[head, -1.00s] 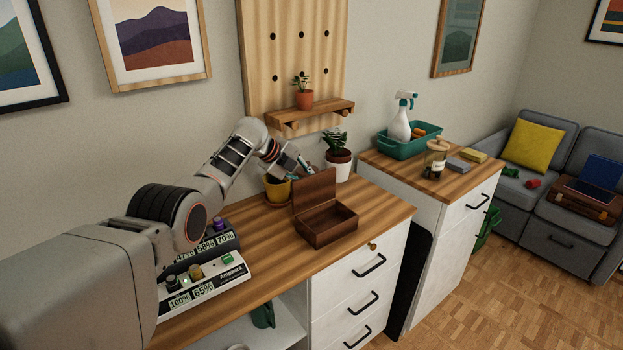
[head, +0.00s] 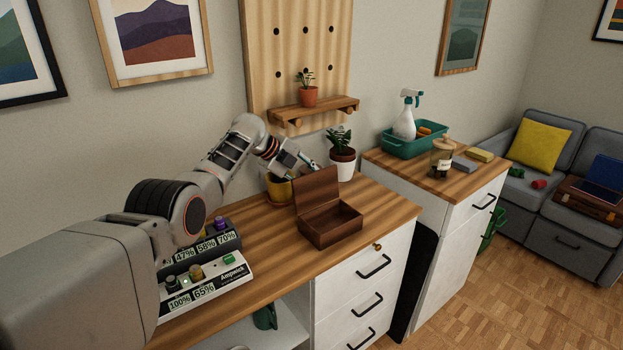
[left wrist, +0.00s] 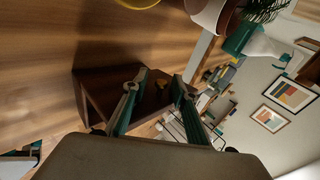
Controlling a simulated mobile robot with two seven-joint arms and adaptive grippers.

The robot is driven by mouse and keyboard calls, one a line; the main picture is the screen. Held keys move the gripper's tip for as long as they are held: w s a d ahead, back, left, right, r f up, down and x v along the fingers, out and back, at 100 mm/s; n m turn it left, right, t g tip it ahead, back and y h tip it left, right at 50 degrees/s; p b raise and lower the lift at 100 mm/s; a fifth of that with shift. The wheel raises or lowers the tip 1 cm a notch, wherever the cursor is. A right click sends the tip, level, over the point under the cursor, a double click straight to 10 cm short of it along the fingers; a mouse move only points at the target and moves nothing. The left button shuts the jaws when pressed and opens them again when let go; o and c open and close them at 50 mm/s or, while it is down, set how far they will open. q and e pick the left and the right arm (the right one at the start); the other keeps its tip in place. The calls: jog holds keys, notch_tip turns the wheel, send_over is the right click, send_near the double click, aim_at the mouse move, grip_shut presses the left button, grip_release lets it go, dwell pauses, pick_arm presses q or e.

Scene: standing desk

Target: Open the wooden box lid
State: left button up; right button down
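The dark brown wooden box (head: 335,229) sits on the desk with its lid (head: 317,191) standing up, tilted back at the rear left side. The box interior is visible from the head view. My left gripper (head: 311,163) is behind and above the lid's top edge, near the yellow pot. In the left wrist view the left gripper's two teal-padded fingers (left wrist: 160,77) are spread apart with nothing between them. The brown box (left wrist: 95,90) shows beyond the fingers there. Whether a finger touches the lid cannot be told. My right gripper is not in view.
A yellow pot (head: 278,190) and a white pot with a plant (head: 342,168) stand close behind the box. A power unit (head: 213,279) is at the desk's left. A wooden shelf (head: 318,109) is on the wall above. Desk surface in front of the box is clear.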

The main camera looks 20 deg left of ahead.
pick_arm(q)
jog(key=shift+v, duration=0.85)
jog(key=v, duration=1)
jog(key=shift+a, duration=0.15)
jog(key=shift+s+r, duration=0.1)
